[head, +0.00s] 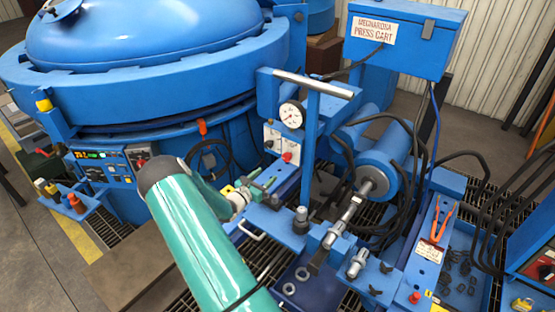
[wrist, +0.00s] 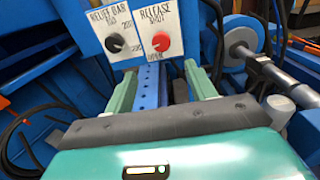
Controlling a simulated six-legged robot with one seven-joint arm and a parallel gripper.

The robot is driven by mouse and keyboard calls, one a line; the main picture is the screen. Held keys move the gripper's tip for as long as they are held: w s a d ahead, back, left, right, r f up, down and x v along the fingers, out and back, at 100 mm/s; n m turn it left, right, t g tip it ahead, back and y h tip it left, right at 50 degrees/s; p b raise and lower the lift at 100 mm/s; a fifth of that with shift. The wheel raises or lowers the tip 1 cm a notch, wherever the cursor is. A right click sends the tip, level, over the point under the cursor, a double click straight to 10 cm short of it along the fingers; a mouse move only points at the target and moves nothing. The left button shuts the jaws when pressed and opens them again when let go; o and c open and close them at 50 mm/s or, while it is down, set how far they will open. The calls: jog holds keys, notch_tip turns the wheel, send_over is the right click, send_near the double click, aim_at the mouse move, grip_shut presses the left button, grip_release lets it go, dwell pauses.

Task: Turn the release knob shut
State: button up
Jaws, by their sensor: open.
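The release knob (wrist: 161,41) is a round red knob on a white plate marked RELEASE, with SHUT above the knob and a smaller, blurred word below it. In the head view the red knob (head: 287,157) sits on the white panel under the gauge. Which way it points is too small to tell. My gripper (wrist: 160,72) is open, with its two green fingers apart and nothing between them at the tips. The knob appears beyond the fingertips, between them in the picture and not touched. In the head view my gripper (head: 262,183) is just left of and below the panel.
A black relief knob (wrist: 114,43) sits close left of the red one. A pressure gauge (head: 291,115) stands above the panel. A blue post (head: 310,150) and a press cylinder (head: 380,170) stand to the right. Black hoses hang at the left in the wrist view.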

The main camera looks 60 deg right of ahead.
aim_at(285, 159)
jog(key=d, duration=0.4)
jog(key=s+d, duration=0.1)
jog(key=d, duration=0.3)
jog(key=s+d, duration=0.1)
jog(key=d, duration=0.4)
jog(key=shift+s, duration=0.15)
jog(key=c, duration=1)
